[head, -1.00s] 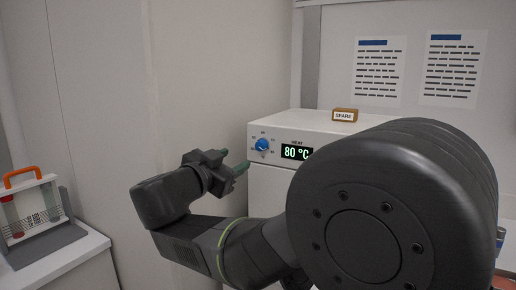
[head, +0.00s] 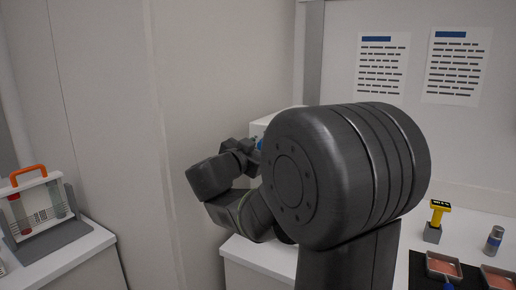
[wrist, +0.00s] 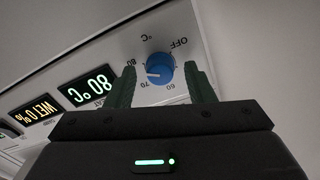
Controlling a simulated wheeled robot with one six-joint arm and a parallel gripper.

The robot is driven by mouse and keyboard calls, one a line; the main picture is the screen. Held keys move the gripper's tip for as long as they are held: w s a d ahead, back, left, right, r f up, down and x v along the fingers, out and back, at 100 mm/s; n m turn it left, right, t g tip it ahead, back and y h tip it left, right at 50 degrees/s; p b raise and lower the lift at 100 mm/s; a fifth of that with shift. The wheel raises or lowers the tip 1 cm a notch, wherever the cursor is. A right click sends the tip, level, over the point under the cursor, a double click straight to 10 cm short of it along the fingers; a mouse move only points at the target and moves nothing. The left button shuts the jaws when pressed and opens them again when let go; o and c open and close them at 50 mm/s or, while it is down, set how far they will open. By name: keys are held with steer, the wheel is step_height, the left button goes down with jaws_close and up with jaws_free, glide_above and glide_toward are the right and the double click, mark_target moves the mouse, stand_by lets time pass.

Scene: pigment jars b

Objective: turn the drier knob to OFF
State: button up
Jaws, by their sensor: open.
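The drier's blue knob (wrist: 160,69) shows in the wrist view, with its white mark toward the left, near the 80 label. The OFF label is on the knob's upper right side in this tilted view. My gripper (wrist: 161,72) is open, with one green finger on each side of the knob and gaps visible. In the head view my gripper (head: 252,147) is in front of the white drier (head: 262,125), which my arm mostly hides.
At the left, a rack (head: 40,205) with tubes and an orange handle stands on a white counter. At the right, a yellow-and-black device (head: 438,215), a small jar (head: 494,239) and trays of pinkish material (head: 443,266) sit on the worktop. A wall stands close left of the drier.

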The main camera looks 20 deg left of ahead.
steer(key=c, duration=1)
